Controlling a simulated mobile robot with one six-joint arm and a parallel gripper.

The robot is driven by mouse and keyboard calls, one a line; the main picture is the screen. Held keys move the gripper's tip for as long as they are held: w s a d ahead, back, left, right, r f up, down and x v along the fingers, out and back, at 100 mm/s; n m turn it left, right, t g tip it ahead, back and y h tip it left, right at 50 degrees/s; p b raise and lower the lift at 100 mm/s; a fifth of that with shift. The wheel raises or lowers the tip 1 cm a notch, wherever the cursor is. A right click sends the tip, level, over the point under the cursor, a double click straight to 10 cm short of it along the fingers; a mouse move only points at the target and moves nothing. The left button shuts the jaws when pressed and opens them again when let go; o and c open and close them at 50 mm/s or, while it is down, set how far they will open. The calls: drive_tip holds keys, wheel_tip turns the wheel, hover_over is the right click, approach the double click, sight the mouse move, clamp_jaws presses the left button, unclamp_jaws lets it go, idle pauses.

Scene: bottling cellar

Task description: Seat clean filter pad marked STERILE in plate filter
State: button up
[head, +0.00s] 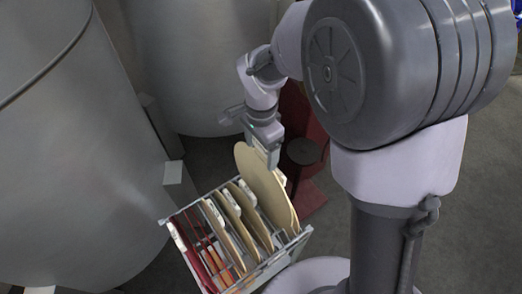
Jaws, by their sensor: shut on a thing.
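My gripper (269,155) is shut on the upper edge of a round tan filter pad (265,188). The pad stands nearly upright. Its lower part is over or inside the right end of a wire rack (258,278); I cannot tell whether it touches the rack. Several other tan pads (238,222) with white tabs stand in the rack, and red pieces (193,258) stand at its left end. Any marking on the held pad is not readable. I cannot make out a plate filter with certainty.
A large grey tank (75,150) stands close on the left, and another pale tank (205,60) stands behind. A dark red thing (308,130) with a dark round part lies behind the gripper. Grey floor (470,210) is clear on the right.

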drive_tip(key=shift+r+p, duration=2.35)
drive_tip(key=shift+r, duration=1.2)
